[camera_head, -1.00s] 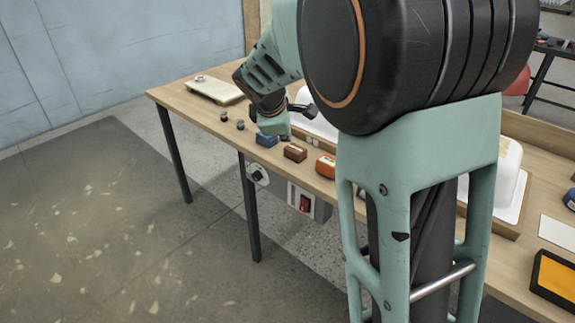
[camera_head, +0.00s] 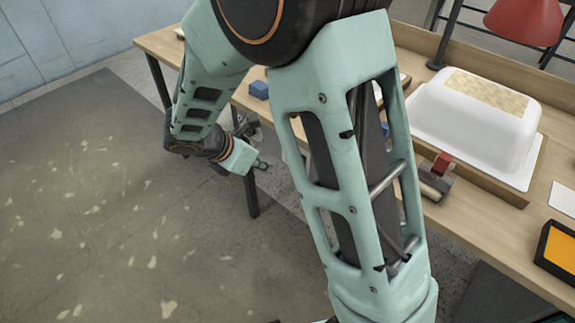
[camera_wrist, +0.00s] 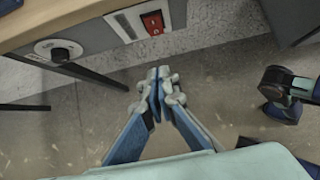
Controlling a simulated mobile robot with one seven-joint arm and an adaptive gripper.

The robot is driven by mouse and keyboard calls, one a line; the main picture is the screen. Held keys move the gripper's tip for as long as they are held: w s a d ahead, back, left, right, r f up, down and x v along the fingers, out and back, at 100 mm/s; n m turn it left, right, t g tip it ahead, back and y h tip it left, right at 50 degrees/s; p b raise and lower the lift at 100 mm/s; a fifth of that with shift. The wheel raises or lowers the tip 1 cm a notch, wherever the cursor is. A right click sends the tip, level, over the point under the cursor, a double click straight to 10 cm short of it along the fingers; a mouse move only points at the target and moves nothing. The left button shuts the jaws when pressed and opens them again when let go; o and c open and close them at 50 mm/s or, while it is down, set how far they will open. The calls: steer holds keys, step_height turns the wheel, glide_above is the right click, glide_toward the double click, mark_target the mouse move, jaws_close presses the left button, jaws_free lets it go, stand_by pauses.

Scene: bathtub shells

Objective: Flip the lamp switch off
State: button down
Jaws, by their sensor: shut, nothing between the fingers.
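The red rocker switch (camera_wrist: 153,23) sits on a grey panel (camera_wrist: 98,36) under the front edge of the table, at the top of the wrist view. In the head view my arm hides it. My gripper (camera_wrist: 157,80) has its blue fingers together and empty. In the wrist view its tips appear below the switch and apart from it. In the head view my gripper (camera_head: 262,164) is low, in front of the table's front edge. A red lamp shade (camera_head: 526,20) hangs at the top right.
A round dial with a black knob (camera_wrist: 60,52) is left of the switch. Dark table legs (camera_head: 251,190) stand near my gripper. A white tub shell (camera_head: 470,125), a blue block (camera_head: 259,90) and a yellow-orange tray (camera_head: 560,262) are on the table. Open floor lies at left.

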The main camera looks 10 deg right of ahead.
steer(key=d+r+b+x, duration=0.1)
steer(key=x, duration=0.5)
steer(key=w+d+b+x, duration=0.1)
steer(key=b+x, duration=0.1)
steer(key=x, duration=0.5)
steer(key=shift+w+r, duration=0.2)
steer(key=shift+r, duration=0.25)
steer(key=shift+a, duration=0.1)
